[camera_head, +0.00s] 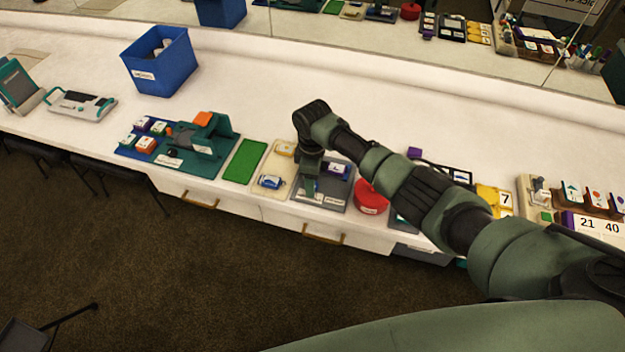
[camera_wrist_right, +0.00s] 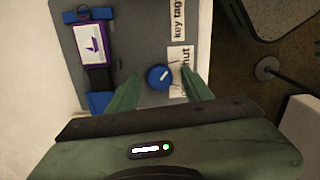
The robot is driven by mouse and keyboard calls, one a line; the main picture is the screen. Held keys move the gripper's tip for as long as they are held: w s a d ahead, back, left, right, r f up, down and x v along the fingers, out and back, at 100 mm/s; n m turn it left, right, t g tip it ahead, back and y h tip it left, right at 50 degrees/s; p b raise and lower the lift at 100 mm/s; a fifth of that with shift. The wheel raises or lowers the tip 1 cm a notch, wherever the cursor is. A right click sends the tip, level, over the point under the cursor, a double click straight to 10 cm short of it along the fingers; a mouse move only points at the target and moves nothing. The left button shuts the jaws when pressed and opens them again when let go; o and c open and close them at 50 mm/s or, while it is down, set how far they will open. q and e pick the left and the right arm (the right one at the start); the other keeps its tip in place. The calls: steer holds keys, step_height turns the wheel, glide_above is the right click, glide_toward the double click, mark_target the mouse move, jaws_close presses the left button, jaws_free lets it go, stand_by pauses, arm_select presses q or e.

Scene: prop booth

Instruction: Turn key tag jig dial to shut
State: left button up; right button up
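The key tag jig is a grey board (camera_head: 328,202) on the bench, under my right gripper in the head view; the board (camera_wrist_right: 130,45) also fills the top of the right wrist view. Its dial is a round blue knob (camera_wrist_right: 160,77) with a short white mark, beside a label ending in "hut" (camera_wrist_right: 185,57). A purple-framed tag (camera_wrist_right: 90,45) lies on the board. My right gripper (camera_wrist_right: 161,88) is open, pointing down at the board, with a finger on each side of the dial and gaps visible. Finger contact with the board cannot be told. My left gripper is out of view.
A green mat (camera_head: 245,162) and a cream board (camera_head: 268,190) lie left of the jig. A red round object (camera_head: 371,197) is close on its right. A blue bin (camera_head: 160,62) stands farther left. Bare bench lies behind the jig, below a mirror.

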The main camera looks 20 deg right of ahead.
step_height(320, 180, up, 8)
steer(key=shift+f+b, duration=0.1)
steer(key=shift+b, duration=0.25)
stand_by(0.4)
